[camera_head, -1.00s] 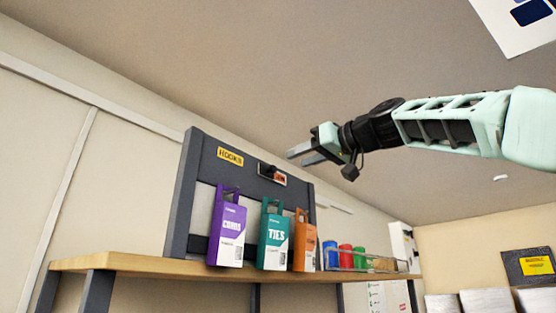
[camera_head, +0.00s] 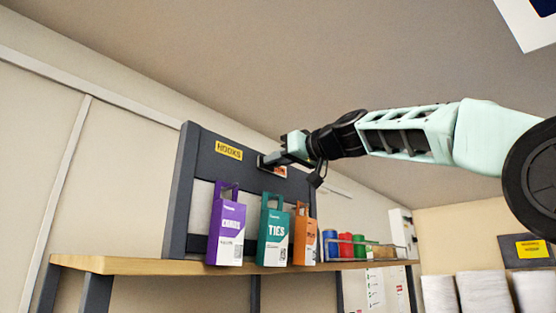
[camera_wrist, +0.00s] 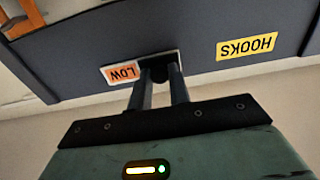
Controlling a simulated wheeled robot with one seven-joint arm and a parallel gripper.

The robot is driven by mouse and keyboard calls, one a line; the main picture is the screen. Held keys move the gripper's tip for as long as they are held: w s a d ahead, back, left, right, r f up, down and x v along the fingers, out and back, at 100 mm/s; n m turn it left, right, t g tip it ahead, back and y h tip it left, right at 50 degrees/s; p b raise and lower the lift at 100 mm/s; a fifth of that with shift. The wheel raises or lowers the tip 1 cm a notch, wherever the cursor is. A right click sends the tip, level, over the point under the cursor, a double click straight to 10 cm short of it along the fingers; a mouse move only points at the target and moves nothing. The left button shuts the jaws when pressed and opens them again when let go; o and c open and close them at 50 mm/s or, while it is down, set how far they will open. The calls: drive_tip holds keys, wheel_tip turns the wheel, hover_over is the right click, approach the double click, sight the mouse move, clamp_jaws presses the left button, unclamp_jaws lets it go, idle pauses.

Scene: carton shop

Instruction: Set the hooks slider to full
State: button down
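A wooden shelf (camera_head: 130,265) runs below the panel. Purple (camera_head: 226,230), teal (camera_head: 272,235) and orange (camera_head: 304,238) hanging boxes stand in front of the panel. Coloured cylinders (camera_head: 345,245) stand at the right. The space right of the panel is taken by my arm.

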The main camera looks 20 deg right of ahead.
sight(281, 170)
drive_tip(key=shift+w+d+b, duration=0.1)
drive_tip(key=shift+w+d, duration=0.35)
drive_tip(key=shift+d, duration=0.4)
drive_tip(key=shift+w+d+b, duration=0.1)
drive_tip(key=shift+w+d, duration=0.4)
drive_tip(key=shift+d, duration=0.3)
drive_tip(key=shift+w+d+b, duration=0.1)
drive_tip(key=shift+w+d, duration=0.35)
drive_tip(key=shift+d, duration=0.4)
drive_tip(key=c, duration=1.3)
unclamp_jaws()
drive_tip(key=shift+w+d, duration=0.1)
drive_tip(key=shift+d, duration=0.05)
drive_tip(key=shift+s+d+f+b, duration=0.1)
drive_tip(key=shift+s+d+b, duration=0.05)
drive_tip(key=shift+s+b, duration=0.25)
drive_tip(key=b+v, duration=0.6)
drive_tip(key=v, duration=1)
drive_tip(key=shift+s, duration=0.25)
